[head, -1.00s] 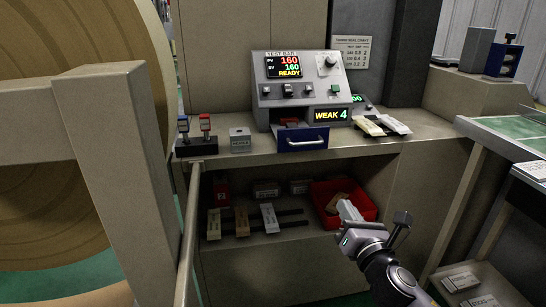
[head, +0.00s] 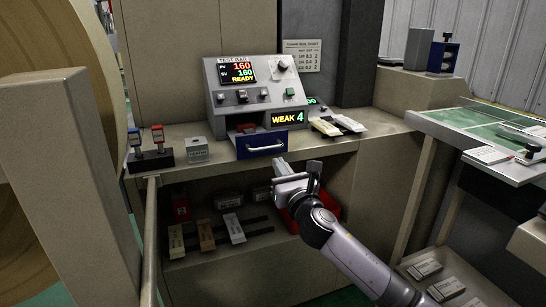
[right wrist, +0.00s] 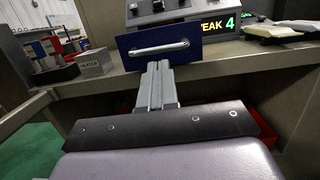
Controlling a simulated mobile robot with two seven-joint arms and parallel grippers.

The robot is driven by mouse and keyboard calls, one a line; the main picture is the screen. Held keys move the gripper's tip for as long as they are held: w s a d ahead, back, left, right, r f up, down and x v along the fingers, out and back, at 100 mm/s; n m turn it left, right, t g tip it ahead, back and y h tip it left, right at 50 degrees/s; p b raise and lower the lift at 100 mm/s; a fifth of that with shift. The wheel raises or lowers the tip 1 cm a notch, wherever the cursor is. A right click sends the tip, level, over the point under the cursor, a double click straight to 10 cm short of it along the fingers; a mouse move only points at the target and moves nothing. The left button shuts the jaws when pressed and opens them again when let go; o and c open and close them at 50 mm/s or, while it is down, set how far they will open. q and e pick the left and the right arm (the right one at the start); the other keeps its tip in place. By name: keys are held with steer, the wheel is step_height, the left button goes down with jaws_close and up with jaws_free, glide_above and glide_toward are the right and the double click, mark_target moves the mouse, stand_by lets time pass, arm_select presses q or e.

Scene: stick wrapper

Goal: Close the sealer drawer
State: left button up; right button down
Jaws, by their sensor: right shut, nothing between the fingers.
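The sealer drawer (head: 261,145) has a blue front with a silver handle and sticks out from the base of the grey sealer (head: 257,92) on the counter. In the right wrist view the drawer front (right wrist: 158,38) fills the upper middle, just beyond my fingers. My right gripper (head: 281,162) is shut and empty, just below and in front of the drawer's lower right edge in the head view. Its closed fingers (right wrist: 157,72) point at the drawer front; whether they touch it I cannot tell. My left gripper is not in view.
A red bin (head: 293,222) sits on the lower shelf behind my right arm. A block with red and blue tools (head: 150,157) and a small grey box (head: 196,149) stand left of the drawer. Pale packets (head: 336,125) lie to its right. A tan post (head: 70,190) stands at left.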

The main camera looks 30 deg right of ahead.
mark_target(255, 135)
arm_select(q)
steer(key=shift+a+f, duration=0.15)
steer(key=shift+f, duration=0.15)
arm_select(e)
steer(key=shift+x, duration=2.55)
steer(key=shift+w, duration=0.1)
